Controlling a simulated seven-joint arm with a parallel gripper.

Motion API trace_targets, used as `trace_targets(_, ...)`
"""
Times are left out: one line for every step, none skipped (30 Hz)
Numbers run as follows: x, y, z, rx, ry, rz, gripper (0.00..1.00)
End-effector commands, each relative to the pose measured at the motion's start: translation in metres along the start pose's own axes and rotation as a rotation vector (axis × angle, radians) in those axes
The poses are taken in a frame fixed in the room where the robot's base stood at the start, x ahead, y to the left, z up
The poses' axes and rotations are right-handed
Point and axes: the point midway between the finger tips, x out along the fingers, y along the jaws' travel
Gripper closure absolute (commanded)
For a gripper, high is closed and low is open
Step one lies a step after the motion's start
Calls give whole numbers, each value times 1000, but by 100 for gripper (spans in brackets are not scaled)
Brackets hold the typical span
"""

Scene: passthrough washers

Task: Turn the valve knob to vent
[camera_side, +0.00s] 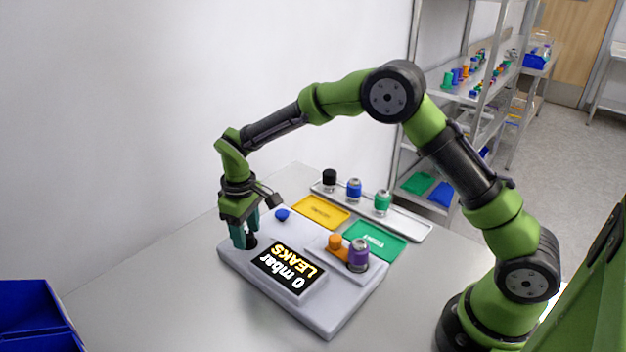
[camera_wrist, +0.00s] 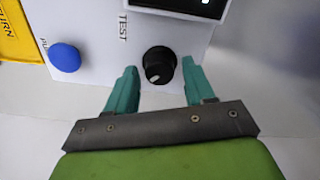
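The valve knob (camera_wrist: 159,65) is a black round dial with a white pointer mark. It sits on the pale grey test unit (camera_side: 315,318). In the wrist view the mark points to the lower left, and the word TEST is printed to the left of the knob. My gripper (camera_wrist: 158,78) is open, with its teal fingers on either side of the knob and a gap to each. In the side view my gripper (camera_side: 245,240) is down at the unit's left end, and its fingers partly hide the knob (camera_side: 251,242). The display (camera_side: 288,270) reads 0 mbar LEAKS.
A blue button (camera_wrist: 64,57) is left of the knob in the wrist view. A purple part (camera_side: 358,252) and an orange clamp (camera_side: 337,243) stand on the unit's right. Yellow (camera_side: 321,211) and green (camera_side: 375,240) trays lie behind. A rack (camera_side: 408,220) holds several parts.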

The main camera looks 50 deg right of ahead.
Motion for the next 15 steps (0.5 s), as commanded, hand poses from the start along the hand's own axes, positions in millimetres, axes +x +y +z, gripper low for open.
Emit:
trace_targets(0, 0, 0, 0, 0, 0, 39)
trace_targets(1, 0, 0, 0, 0, 0, 39)
trace_targets(1, 0, 0, 0, 0, 0, 39)
trace_targets(1, 0, 0, 0, 0, 0, 39)
trace_targets(1, 0, 0, 0, 0, 0, 39)
trace_targets(1, 0, 0, 0, 0, 0, 39)
trace_targets(1, 0, 0, 0, 0, 0, 39)
trace_targets(1, 0, 0, 0, 0, 0, 39)
trace_targets(1, 0, 0, 0, 0, 1, 39)
trace_targets(0, 0, 0, 0, 1, 1, 39)
trace_targets(-2, 0, 0, 0, 1, 1, 39)
trace_targets(-4, 0, -1, 0, 2, 1, 39)
trace_targets(-8, 0, -1, 0, 3, 1, 39)
trace_targets(-12, 0, -1, 0, 5, 2, 39)
trace_targets(-18, 0, -1, 0, 5, 2, 39)
